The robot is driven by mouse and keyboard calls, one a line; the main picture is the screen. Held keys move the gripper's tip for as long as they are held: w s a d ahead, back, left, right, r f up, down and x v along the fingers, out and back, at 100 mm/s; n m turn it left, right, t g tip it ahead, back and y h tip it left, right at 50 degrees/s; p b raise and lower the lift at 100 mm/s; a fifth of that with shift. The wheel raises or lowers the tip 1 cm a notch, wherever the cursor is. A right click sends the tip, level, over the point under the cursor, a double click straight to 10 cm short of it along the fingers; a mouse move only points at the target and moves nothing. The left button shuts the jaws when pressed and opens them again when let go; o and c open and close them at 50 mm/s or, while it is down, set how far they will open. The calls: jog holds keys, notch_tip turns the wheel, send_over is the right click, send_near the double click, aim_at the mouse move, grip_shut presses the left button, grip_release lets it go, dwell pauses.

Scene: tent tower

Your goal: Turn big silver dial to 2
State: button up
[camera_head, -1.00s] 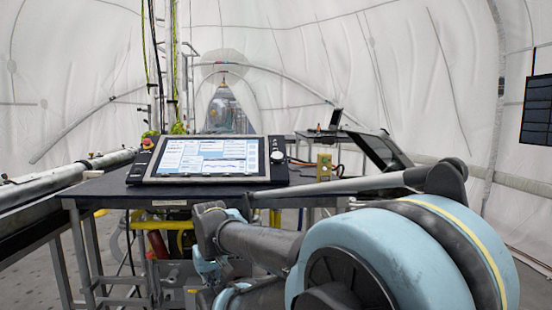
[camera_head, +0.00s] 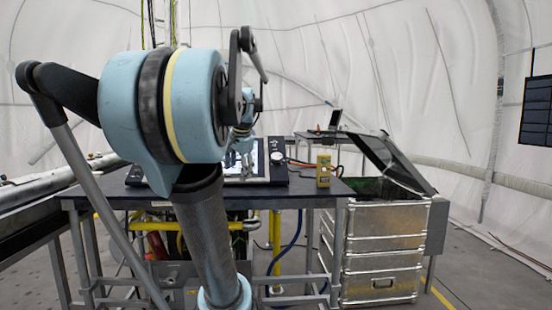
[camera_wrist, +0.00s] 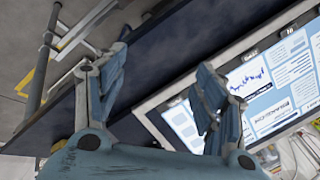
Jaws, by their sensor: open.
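The big silver dial (camera_head: 278,158) is a small round pale knob on the dark panel right of the console screen (camera_head: 258,160). Its pointer and numbers are too small to read in the head view. The screen also shows in the wrist view (camera_wrist: 262,85), tilted, but the dial does not show there. My gripper (camera_wrist: 162,65) is open and empty, its two blue fingers spread above the dark table edge and the screen's frame. In the head view my gripper (camera_head: 241,157) is small, in front of the screen and left of the dial. My arm hides much of the console.
The console sits on a dark table (camera_head: 320,188). A yellow box (camera_head: 323,170) with a cable stands right of the dial. A stacked silver case (camera_head: 380,260) with a raised dark lid (camera_head: 388,160) stands at the right. Pipes and hoses run beneath the table.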

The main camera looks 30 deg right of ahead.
jog(key=w+d+r+m, duration=0.3)
jog(key=d+r+m, duration=0.1)
jog(key=d+r, duration=0.35)
jog(key=m+t+h, duration=0.1)
jog(key=m+h, duration=0.1)
jog(key=m, duration=0.3)
send_near(277, 156)
jog(key=x, duration=0.9)
jog(key=c, duration=1.1)
